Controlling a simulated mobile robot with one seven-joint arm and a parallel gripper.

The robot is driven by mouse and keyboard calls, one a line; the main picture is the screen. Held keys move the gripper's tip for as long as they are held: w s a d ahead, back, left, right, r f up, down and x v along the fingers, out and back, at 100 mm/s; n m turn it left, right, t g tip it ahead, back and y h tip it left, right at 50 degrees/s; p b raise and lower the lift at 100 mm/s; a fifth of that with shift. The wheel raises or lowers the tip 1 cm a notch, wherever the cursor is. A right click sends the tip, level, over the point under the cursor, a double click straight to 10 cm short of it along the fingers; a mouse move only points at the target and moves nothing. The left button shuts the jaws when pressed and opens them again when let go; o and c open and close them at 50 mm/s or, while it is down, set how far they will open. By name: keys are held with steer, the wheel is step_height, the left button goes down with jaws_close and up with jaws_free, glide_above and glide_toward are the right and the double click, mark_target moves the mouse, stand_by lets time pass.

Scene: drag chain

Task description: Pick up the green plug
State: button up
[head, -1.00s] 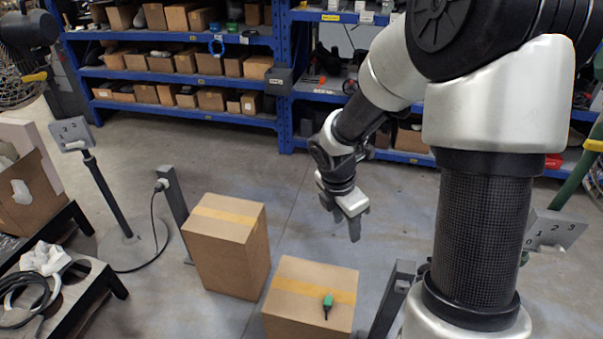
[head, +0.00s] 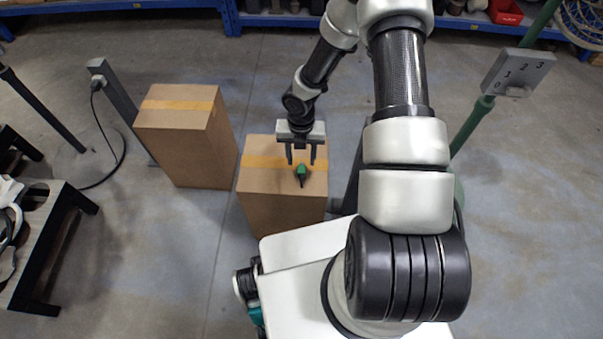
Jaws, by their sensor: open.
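The green plug (head: 301,171) is small, with a dark tip toward me. It is on or just over the top of the near cardboard box (head: 258,182), close to the yellow tape. My gripper (head: 302,160) points down over this box with its two fingers apart. The plug shows between and slightly below the fingertips. I cannot tell whether the fingers touch it.
A second cardboard box (head: 180,122) stands to the left. Behind it is a grey post (head: 118,105) with a plugged cable. A black-legged table (head: 45,235) is at far left. A numbered panel (head: 518,72) on a green pole is at right. Blue shelving lines the back.

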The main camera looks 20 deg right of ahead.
mark_target(301, 170)
steer(key=f, duration=0.2)
steer(key=f+b, duration=0.1)
steer(key=f, duration=0.2)
steer(key=f+b, duration=0.1)
steer(key=f, duration=0.1)
steer(key=shift+w+d+f, duration=0.15)
steer(key=shift+w+f, duration=0.15)
steer(key=shift+f, duration=0.1)
jaws_close()
steer(key=shift+r, duration=0.1)
step_height(301, 170, up, 10)
steer(key=p, duration=0.2)
steer(key=shift+p, duration=0.4)
